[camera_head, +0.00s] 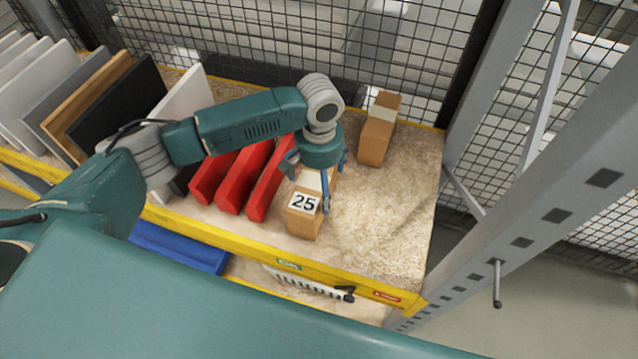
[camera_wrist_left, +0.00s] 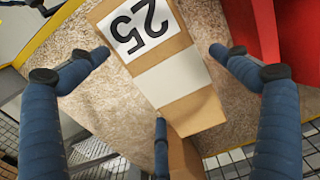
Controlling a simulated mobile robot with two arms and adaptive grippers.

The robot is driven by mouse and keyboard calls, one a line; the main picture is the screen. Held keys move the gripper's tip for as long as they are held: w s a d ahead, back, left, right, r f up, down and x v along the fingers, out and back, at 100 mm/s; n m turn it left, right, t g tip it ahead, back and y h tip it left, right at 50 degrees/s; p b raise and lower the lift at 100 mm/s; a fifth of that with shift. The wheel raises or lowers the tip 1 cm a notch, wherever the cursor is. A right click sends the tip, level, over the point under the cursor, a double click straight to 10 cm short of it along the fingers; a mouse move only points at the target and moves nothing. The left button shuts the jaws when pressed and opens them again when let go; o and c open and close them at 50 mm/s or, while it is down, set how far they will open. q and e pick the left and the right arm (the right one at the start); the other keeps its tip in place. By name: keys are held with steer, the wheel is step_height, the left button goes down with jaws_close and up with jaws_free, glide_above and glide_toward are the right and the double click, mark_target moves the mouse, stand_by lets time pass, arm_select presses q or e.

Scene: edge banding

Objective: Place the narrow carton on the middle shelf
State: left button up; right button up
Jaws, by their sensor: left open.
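A narrow brown carton (camera_head: 303,222) with a white "25" label stands on the speckled shelf deck (camera_head: 385,220) near its front edge. In the left wrist view the same carton (camera_wrist_left: 180,90) has a pale tape band and lies between the spread fingers. My left gripper (camera_head: 310,184) is right over the carton, pointing down, open. In the left wrist view the gripper (camera_wrist_left: 158,75) shows gaps between the two side fingertips and the carton; contact at the third finger cannot be told. The arm hides part of the carton in the head view. My right gripper is not in view.
A second brown carton (camera_head: 377,135) stands behind to the right. Red bins (camera_head: 245,175) stand close on the left, with upright boards (camera_head: 115,100) beyond. A grey rack post (camera_head: 540,215) and wire mesh bound the right and back. A blue bin (camera_head: 180,247) sits lower.

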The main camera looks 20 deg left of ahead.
arm_select(q)
step_height(320, 180, up, 12)
steer(key=b, duration=0.2)
steer(key=shift+f+b, duration=0.2)
steer(key=shift+b, duration=0.15)
steer(key=shift+f, duration=0.1)
